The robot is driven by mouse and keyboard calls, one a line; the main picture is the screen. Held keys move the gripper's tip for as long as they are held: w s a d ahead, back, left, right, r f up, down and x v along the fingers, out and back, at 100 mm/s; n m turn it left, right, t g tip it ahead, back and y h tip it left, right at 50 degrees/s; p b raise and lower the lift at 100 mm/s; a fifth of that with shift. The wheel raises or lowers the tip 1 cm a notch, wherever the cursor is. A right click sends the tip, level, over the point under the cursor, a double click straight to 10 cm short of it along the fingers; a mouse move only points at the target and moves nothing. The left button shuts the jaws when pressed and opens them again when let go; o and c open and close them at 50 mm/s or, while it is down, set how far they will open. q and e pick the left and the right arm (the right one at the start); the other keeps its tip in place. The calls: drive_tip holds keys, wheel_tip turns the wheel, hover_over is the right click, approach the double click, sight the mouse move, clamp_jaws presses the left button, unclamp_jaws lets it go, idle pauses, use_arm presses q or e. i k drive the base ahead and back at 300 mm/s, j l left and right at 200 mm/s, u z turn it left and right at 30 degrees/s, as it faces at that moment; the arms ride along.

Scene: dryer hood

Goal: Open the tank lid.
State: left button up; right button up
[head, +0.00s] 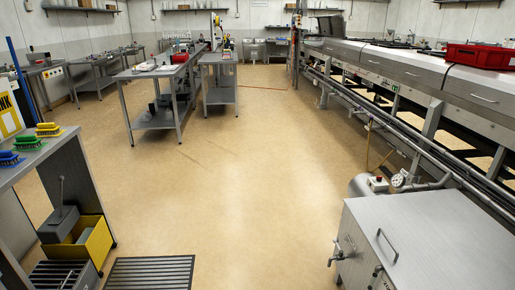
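A steel tank (360,262) stands at the lower right, cut off by the bottom and right edges. Its flat grey lid (445,235) lies level on top and looks shut. A bar handle (388,247) sits near the lid's left edge. A valve (340,252) sticks out on the tank's left side. Neither of my grippers is in view.
A long steel machine with closed hoods (400,66) runs along the right, with a red crate (480,56) on top. A bench with brushes (45,150) and a yellow bin (90,245) stand left. A dark floor grate (150,273) lies lower left. The middle floor (240,180) is clear.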

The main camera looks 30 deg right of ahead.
sight(440, 239)
drive_tip(key=i+z, duration=0.75)
drive_tip(key=i, duration=0.25)
drive_tip(key=i+j+z, duration=0.4)
drive_tip(key=i+l, duration=0.1)
